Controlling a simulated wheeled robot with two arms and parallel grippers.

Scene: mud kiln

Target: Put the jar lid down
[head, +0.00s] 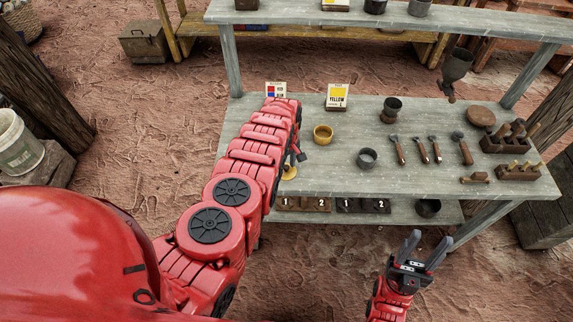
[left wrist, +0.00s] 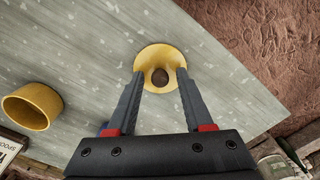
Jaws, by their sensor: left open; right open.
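The jar lid, a yellow disc with a brown knob, shows in the left wrist view (left wrist: 158,58), apparently resting on the grey table near its edge. In the head view, part of the yellow lid (head: 289,172) shows beside my left arm. My left gripper (left wrist: 160,75) is open, with its fingertips at either side of the knob, over the lid; I cannot tell whether they touch it. In the head view the left gripper (head: 297,155) is mostly hidden by its arm. My right gripper (head: 424,243) is open and empty, in front of the table.
A yellow pot (head: 322,134) stands near the lid on the table (head: 340,178). A grey bowl (head: 367,158), dark cup (head: 391,108), several tools (head: 422,150), wooden holders (head: 508,138) and a YELLOW card (head: 337,97) are further around. Numbered blocks (head: 363,205) sit on the lower shelf.

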